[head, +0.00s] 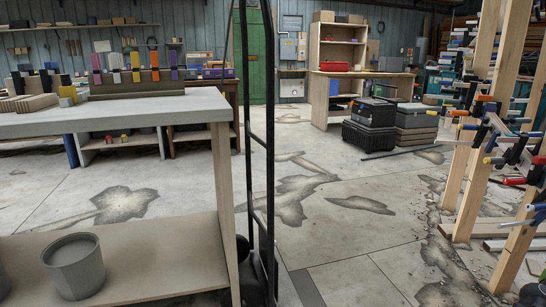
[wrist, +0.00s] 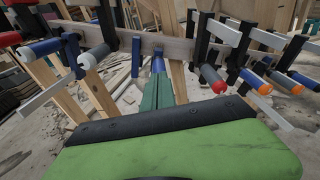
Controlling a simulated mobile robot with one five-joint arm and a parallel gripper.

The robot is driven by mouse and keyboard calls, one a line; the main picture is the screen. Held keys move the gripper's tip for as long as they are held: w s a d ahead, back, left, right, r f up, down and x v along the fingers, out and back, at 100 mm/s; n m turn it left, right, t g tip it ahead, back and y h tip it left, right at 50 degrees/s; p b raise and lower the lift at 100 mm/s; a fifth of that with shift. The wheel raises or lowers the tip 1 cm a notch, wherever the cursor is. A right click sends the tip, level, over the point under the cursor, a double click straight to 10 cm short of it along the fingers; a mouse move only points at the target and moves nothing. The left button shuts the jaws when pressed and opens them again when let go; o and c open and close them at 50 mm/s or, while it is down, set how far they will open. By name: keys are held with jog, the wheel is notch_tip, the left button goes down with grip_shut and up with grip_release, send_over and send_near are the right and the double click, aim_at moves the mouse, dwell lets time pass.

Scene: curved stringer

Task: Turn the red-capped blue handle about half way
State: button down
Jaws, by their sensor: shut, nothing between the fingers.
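In the wrist view, several clamps hang in a row along a wooden rail (wrist: 172,47). The head view does not show my gripper.
On the left, clamps with grey caps (wrist: 86,61) hang close to the fingers. In the head view, the clamp rack's wooden post (head: 488,130) stands at the right. A workbench (head: 130,112) fills the left.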

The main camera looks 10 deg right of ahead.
jog(key=a, duration=0.3)
jog(key=shift+a+f, duration=0.1)
jog(key=shift+f, duration=0.15)
jog(key=shift+f, duration=0.1)
jog(key=d, duration=0.6)
jog(key=shift+w+r, duration=0.35)
jog(key=shift+f, duration=0.2)
jog(key=shift+s, duration=0.2)
dwell(0.5)
jog(key=shift+r, duration=0.15)
